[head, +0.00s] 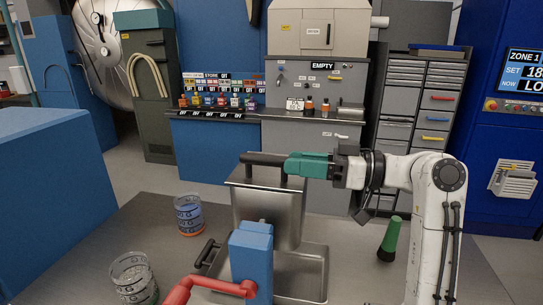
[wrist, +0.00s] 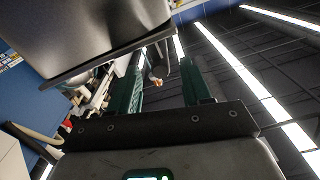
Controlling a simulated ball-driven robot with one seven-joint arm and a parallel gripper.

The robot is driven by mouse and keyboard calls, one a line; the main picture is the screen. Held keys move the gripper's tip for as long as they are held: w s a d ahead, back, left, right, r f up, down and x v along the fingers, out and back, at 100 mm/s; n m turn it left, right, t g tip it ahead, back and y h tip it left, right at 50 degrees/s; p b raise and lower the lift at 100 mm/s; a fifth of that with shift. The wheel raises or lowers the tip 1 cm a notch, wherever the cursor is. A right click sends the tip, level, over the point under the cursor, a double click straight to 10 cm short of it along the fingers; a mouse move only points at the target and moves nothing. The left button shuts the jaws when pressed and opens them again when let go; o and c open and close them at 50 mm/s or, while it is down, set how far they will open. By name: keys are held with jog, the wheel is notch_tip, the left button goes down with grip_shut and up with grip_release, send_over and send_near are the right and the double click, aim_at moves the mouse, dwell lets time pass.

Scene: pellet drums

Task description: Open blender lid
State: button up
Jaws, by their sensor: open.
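The blender appears to be the steel box (head: 272,213) in the middle of the bench in the head view. Its flat lid (head: 262,183) looks shut, with a dark bar handle (head: 262,159) on top. My gripper (head: 290,166) is level with the handle, its teal fingers pointing left at the handle's right end. In the wrist view my gripper (wrist: 162,85) has its two teal fingers apart. The lid's grey underside or edge (wrist: 100,64) fills the upper left there. I cannot tell whether the fingers touch the handle.
A blue block (head: 250,262) with a red lever (head: 205,287) stands before the blender, by a steel tray (head: 300,265). Two clear cups, one with orange contents (head: 189,216) and one nearer (head: 134,280), stand left. A green cone-shaped tool (head: 390,238) stands right, near my arm.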

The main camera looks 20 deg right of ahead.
aim_at(272, 160)
jog(key=p+x, duration=0.1)
jog(key=x, duration=0.4)
jog(key=shift+w+a, duration=0.2)
jog(key=shift+a, duration=0.15)
grip_shut()
dwell(0.4)
